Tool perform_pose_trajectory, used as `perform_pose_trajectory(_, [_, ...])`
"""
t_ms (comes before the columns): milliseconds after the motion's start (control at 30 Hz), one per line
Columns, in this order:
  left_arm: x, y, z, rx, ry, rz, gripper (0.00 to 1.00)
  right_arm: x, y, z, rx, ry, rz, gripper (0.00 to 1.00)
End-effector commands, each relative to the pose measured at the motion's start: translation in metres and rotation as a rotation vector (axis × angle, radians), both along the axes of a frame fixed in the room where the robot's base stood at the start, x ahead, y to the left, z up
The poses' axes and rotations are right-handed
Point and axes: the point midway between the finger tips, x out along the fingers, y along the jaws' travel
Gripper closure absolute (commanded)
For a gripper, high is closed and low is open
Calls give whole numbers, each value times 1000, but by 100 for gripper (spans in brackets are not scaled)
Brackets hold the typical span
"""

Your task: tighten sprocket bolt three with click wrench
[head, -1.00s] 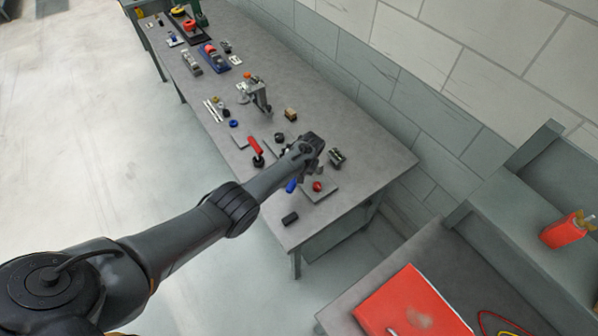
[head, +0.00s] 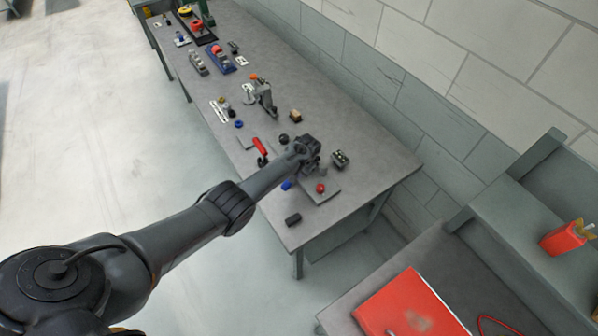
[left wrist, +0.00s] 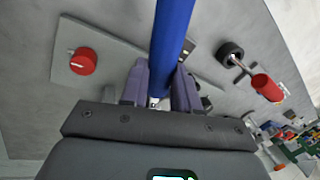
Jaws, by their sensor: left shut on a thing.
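My left gripper (left wrist: 160,90) is shut on a blue cylindrical handle (left wrist: 172,35), which rises out of the top of the left wrist view. In the head view the gripper (head: 308,160) hangs over the near part of the bench, and a bit of blue (head: 287,185) shows beside it. I cannot tell from the visible part whether this is the click wrench; its far end is out of view. No sprocket or numbered bolt can be made out. My right gripper is not in view.
A red knob (head: 321,188) sits on a grey plate close to my gripper. A red-handled tool (head: 260,147), a dark block (head: 293,219) and a small metal fixture (head: 340,158) lie around it. A grey clamp-like stand (head: 264,95) is farther back. The bench's near corner is mostly clear.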

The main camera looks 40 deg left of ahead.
Motion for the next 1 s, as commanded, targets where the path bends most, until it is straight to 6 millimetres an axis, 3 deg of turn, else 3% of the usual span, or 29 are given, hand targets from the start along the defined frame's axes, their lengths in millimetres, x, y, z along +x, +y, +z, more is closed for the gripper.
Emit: perform_pose_trajectory(1000, [-1,14,1,-1,-2,-121,100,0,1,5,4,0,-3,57])
